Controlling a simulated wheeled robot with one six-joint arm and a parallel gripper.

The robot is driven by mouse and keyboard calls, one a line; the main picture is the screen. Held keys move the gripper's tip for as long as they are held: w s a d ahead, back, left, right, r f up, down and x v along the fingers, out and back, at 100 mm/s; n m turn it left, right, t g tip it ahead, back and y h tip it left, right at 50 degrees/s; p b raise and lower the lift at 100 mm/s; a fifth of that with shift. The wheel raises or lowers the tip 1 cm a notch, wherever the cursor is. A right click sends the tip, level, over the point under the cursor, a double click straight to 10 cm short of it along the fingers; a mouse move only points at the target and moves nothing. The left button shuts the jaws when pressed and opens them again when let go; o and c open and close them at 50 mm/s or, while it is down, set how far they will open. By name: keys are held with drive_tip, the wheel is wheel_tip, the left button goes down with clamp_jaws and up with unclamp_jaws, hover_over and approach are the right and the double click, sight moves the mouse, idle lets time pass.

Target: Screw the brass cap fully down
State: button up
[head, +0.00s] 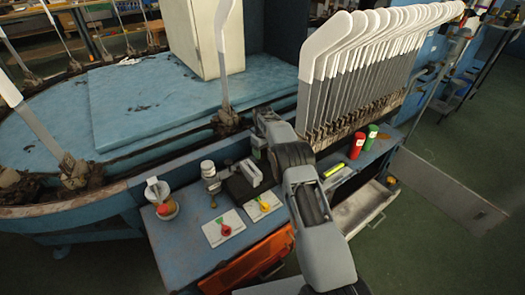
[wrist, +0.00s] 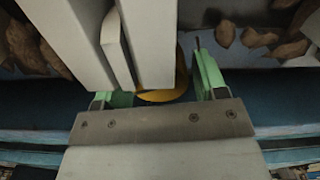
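In the wrist view a yellow, brass-coloured rounded piece (wrist: 163,96), which looks like the brass cap, shows between the fingers of my gripper (wrist: 164,92). Pale grey upright pieces (wrist: 150,40) hide most of it. The two green-padded fingers stand apart. A dark gap shows between the piece and the right finger; contact on the left is unclear. In the head view my arm reaches toward the machine's edge, and my gripper (head: 259,140) is mostly hidden by its own links. I cannot make out the cap there.
A blue bench (head: 180,250) holds a white container (head: 160,200), two cards with a red knob (head: 226,230) and a yellow knob (head: 265,205), and red (head: 357,145) and green (head: 371,137) cylinders. A row of grey-and-white sock forms (head: 345,75) stands behind on the right. An orange bin (head: 240,270) sits below.

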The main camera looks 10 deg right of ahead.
drive_tip(key=c, duration=0.7)
drive_tip(key=shift+o, duration=0.2)
drive_tip(key=shift+r+m+p, duration=0.2)
drive_tip(key=shift+m+p, duration=0.35)
drive_tip(key=shift+m, duration=0.05)
drive_tip(key=m, duration=0.3)
drive_tip(key=shift+d+f+p, duration=0.1)
drive_tip(key=shift+f+p, duration=0.05)
drive_tip(key=shift+p, duration=0.2)
drive_tip(key=o, duration=0.9)
wheel_tip(320, 180, up, 14)
drive_tip(key=p, duration=0.3)
drive_tip(key=shift+f+p, duration=0.1)
drive_tip(key=shift+p, duration=0.2)
drive_tip(key=shift+w, duration=0.1)
